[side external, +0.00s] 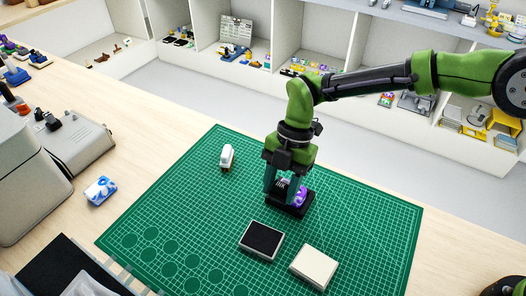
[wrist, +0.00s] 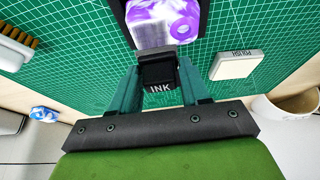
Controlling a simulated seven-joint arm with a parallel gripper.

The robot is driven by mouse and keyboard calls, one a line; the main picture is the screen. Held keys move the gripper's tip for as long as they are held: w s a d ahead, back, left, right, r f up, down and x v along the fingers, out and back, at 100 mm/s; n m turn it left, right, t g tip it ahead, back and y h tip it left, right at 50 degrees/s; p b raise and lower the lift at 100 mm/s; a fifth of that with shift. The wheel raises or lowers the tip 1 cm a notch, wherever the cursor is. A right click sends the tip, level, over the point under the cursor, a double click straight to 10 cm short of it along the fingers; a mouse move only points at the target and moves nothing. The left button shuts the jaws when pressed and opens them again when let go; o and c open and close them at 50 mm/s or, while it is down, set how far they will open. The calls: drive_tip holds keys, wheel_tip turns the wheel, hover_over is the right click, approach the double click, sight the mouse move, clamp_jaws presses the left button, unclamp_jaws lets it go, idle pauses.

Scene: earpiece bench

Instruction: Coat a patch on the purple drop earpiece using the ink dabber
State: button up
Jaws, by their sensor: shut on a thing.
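My gripper (side external: 278,186) is shut on the black ink dabber (wrist: 159,74), which reads INK in the wrist view. The gripper points down over the right half of the green mat. The purple drop earpiece (side external: 300,195) has purple and white swirls and rests in a black holder (side external: 291,209). It also shows at the top of the wrist view (wrist: 160,16), just beyond the dabber. The dabber's tip is at the earpiece's near edge in that view; I cannot tell whether they touch. The gripper hides part of the earpiece in the side view.
A black pad (side external: 262,240) and a cream pad (side external: 314,266) lie on the mat (side external: 190,215) in front of the holder. A white brush (side external: 227,156) lies behind left. A blue and white piece (side external: 101,190) lies on the table left of the mat.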

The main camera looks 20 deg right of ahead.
drive_tip(key=shift+w+r, duration=0.1)
drive_tip(key=shift+r, duration=4)
